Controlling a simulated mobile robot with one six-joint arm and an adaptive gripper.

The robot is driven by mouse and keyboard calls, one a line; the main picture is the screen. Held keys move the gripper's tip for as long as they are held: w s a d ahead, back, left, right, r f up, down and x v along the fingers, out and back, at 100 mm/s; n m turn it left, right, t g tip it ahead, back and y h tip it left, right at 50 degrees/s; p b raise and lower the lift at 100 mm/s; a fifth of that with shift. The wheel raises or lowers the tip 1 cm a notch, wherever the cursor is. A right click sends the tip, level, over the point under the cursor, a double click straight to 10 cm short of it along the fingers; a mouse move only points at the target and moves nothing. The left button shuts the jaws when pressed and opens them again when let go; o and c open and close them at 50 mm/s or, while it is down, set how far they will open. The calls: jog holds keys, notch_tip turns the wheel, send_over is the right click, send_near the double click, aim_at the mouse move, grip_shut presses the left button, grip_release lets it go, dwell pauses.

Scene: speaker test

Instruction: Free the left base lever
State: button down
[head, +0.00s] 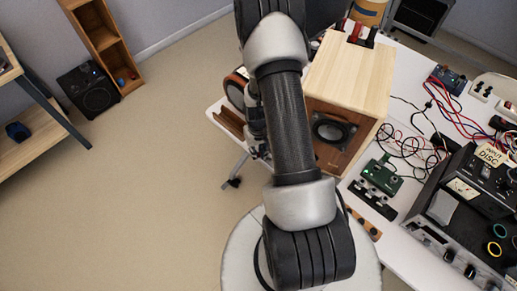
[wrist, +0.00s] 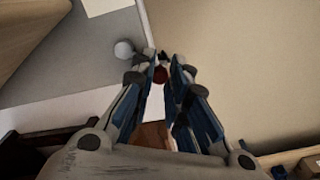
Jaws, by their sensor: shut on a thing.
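A light wooden speaker box (head: 350,68) with a dark cone (head: 331,129) stands on the white bench (head: 405,137), to the right of my arm. Red and black clips (head: 358,33) sit on its top.
A green circuit board (head: 381,177), tangled cables and a large instrument (head: 470,210) fill the bench's right side. A round orange-rimmed thing (head: 237,91) is left of my arm. A black speaker (head: 88,89) stands on the floor at left. The floor (head: 120,200) there is open.

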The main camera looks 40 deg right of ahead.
jog(key=n, duration=0.1)
jog(key=s+n, duration=0.1)
jog(key=n, duration=0.2)
jog(key=shift+s+a+n, duration=0.3)
jog(key=shift+a+n, duration=0.1)
jog(key=shift+s, duration=0.1)
jog(key=c, duration=1.6)
grip_release()
jog(key=shift+o, duration=0.2)
notch_tip(320, 180, up, 12)
